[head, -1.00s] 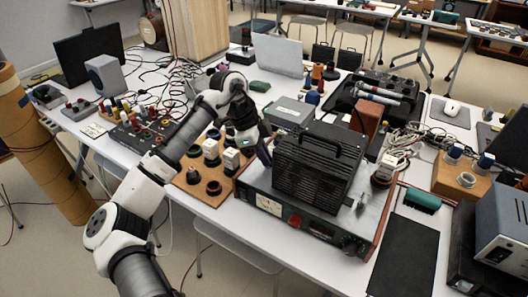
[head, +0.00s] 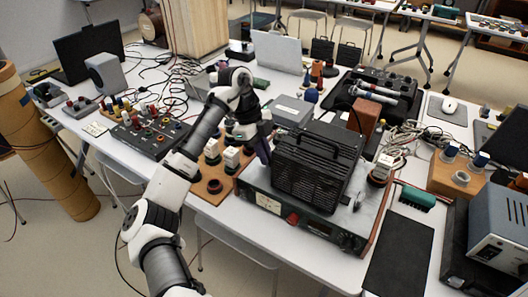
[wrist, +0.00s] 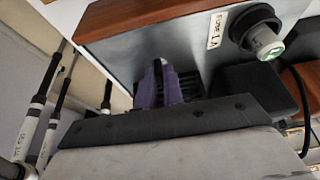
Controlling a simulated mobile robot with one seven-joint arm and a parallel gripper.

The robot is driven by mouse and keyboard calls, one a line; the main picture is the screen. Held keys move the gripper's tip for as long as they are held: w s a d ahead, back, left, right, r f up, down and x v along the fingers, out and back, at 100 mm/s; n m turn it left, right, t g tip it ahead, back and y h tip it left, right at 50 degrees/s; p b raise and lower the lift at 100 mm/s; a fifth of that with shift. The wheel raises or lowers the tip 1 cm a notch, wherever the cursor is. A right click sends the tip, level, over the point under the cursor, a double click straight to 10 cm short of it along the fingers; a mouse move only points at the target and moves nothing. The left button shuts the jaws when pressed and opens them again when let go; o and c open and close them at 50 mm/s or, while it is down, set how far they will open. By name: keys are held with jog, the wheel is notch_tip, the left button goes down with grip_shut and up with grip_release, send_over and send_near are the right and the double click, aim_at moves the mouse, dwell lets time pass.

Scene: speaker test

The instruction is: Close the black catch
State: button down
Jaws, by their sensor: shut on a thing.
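A silver amplifier with wooden sides (head: 262,203) stands at the middle of the table. My gripper (head: 262,150) is at its left end, low beside the panel, largely hidden by my wrist in the head view. In the wrist view, the purple fingertips (wrist: 158,72) are close together against the grey panel (wrist: 215,58). A dark ridged part, which seems to be the black catch (wrist: 187,82), shows right beside and behind them. The fingers seem shut on it. Their contact and the catch's position are mostly hidden.
A fuse holder (wrist: 265,40) sticks out of the panel near the fingers, beside its label. A black ribbed box (head: 316,165) stands on the amplifier. A wooden board with dark round parts (head: 214,186) lies left of it. Cables run behind.

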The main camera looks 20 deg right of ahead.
jog(key=c, duration=1.5)
grip_release()
jog(key=shift+r, duration=0.1)
jog(key=v, duration=1.3)
jog(key=shift+w+r, duration=0.1)
jog(key=shift+r, duration=0.25)
